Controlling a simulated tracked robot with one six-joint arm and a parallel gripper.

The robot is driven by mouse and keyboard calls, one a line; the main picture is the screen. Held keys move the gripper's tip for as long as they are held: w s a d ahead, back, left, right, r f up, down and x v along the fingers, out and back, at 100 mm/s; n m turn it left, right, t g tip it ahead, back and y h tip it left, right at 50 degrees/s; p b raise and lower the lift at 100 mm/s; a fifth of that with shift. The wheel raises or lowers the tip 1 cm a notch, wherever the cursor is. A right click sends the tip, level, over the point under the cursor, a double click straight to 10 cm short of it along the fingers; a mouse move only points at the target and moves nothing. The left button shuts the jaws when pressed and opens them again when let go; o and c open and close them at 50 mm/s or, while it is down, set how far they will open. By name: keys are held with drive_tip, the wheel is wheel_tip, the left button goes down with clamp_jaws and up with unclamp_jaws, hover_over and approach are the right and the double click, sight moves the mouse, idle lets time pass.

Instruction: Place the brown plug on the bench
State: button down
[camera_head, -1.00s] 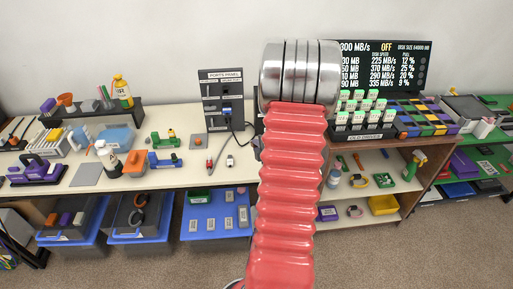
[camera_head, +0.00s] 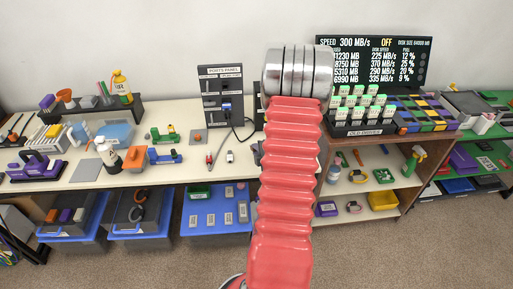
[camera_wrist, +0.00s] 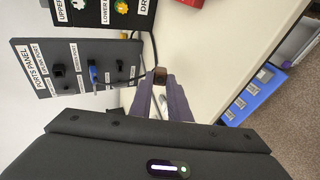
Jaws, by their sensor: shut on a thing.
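In the wrist view, my gripper (camera_wrist: 160,82) is shut on the small brown plug (camera_wrist: 159,74), which shows at the fingertips. The plug is over the white bench (camera_wrist: 195,50), close to the ports panel; whether it touches the bench cannot be told. A dark cable runs near the plug from the panel side. In the head view, the bench (camera_head: 180,180) is seen along the wall, and my red arm hides the gripper and the brown plug.
The black ports panel (camera_head: 222,100) stands at the bench's back, with a blue plug (camera_wrist: 93,75) in it. Loose cable ends (camera_head: 210,159) lie on the bench before it. A disk rack (camera_head: 360,112) stands right of my arm. Blue trays (camera_head: 215,226) sit below.

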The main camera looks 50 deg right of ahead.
drive_tip(key=shift+f, duration=0.85)
drive_tip(key=shift+f, duration=0.3)
drive_tip(key=c, duration=1.6)
unclamp_jaws()
drive_tip(key=v, duration=1.3)
drive_tip(key=shift+s+a+r, duration=0.15)
drive_tip(key=shift+s+a, duration=0.05)
drive_tip(key=shift+s, duration=0.1)
